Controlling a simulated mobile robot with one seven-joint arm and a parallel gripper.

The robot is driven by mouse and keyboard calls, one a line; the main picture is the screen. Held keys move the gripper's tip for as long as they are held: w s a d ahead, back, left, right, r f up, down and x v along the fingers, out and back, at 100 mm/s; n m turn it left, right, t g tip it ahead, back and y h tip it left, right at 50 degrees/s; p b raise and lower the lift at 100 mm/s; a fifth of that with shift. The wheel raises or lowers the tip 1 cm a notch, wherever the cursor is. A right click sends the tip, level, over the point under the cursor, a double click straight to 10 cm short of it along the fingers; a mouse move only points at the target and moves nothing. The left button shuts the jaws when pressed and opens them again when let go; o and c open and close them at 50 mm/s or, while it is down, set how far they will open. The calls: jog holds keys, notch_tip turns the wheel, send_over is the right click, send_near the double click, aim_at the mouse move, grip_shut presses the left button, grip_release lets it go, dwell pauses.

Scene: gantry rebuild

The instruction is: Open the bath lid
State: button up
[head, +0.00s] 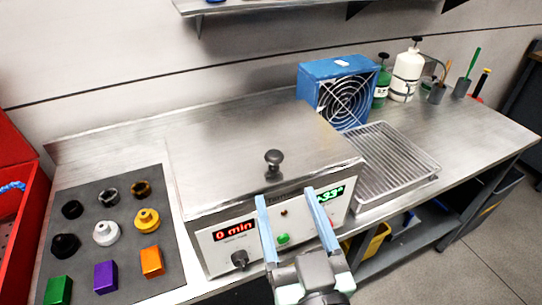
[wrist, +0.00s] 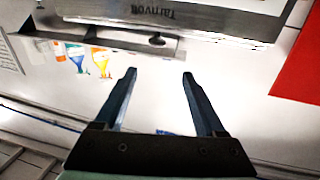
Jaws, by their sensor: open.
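The bath is a steel box with a flat closed lid (head: 240,130) and a dark round knob (head: 273,162) near the lid's front edge. Its front panel (head: 222,258) has a red "0 min" display, a green display, a black dial and a green button. My gripper (head: 285,197) is open and empty. In the head view its blue fingers overlap the front panel, with tips just below the knob; the exact gap in depth is unclear. In the wrist view my gripper (wrist: 158,75) points toward a steel strip with upside-down lettering (wrist: 150,14).
A grey mat (head: 125,215) with several knobs and coloured blocks lies left of the bath. A red bin (head: 20,200) stands far left. A wire rack (head: 390,165) and a blue fan box (head: 340,90) are on the right. A shelf (head: 300,8) hangs above.

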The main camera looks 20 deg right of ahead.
aim_at(276, 164)
jog(key=shift+g, duration=0.3)
jog(key=w+d+p, duration=0.1)
jog(key=w, duration=0.3)
jog(key=w+d+f+p, duration=0.1)
jog(key=w, duration=0.3)
jog(key=w+d+p, duration=0.1)
jog(key=w, duration=0.3)
jog(key=shift+f, duration=0.3)
grip_shut()
dwell(0.8)
